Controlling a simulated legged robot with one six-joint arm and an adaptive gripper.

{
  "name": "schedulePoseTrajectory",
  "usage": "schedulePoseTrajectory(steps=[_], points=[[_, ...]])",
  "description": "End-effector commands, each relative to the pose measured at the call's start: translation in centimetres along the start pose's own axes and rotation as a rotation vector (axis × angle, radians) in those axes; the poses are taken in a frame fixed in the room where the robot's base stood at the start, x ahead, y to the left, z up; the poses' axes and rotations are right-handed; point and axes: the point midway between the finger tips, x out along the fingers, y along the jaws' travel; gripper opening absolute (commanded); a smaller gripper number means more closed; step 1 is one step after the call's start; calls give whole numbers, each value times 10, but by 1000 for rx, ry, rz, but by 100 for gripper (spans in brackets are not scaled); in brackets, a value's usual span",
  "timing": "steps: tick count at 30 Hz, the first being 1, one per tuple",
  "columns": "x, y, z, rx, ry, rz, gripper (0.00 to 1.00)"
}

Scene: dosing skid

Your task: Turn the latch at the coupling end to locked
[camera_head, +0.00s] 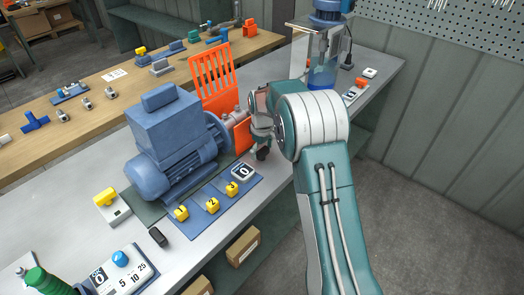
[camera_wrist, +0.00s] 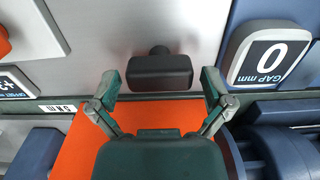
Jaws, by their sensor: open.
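A black latch handle (camera_wrist: 159,71) with a short round stub lies flat on the grey bench surface in the wrist view, beside the orange guard (camera_wrist: 80,140). In the head view, a dark piece (camera_head: 262,154) shows just below my gripper; I cannot tell whether it is the latch or a fingertip. My gripper (camera_wrist: 160,84) is open, its two fingers apart on either side of the handle's near edge, with nothing held. In the head view my gripper (camera_head: 261,134) is at the coupling end of the blue motor (camera_head: 165,140), beside the orange guard (camera_head: 215,80). No lock marking is readable.
A gap display reading 0 (camera_wrist: 268,55) stands right of the handle; it also shows in the head view (camera_head: 243,171). Yellow numbered blocks (camera_head: 212,205) sit on a blue mat in front of the motor. A clear dosing vessel (camera_head: 322,60) stands at the back right.

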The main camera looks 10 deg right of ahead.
Motion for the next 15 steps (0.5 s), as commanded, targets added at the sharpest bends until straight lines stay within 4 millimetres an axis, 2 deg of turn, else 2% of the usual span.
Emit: schedulePoseTrajectory(steps=[2,3,5,6,7,15], points=[[0,0,0,0,0,0,100],[0,0,0,0,0,0,82],[0,0,0,0,0,0,55],[0,0,0,0,0,0,38],[0,0,0,0,0,0,30],[0,0,0,9,-1,-1,31]])
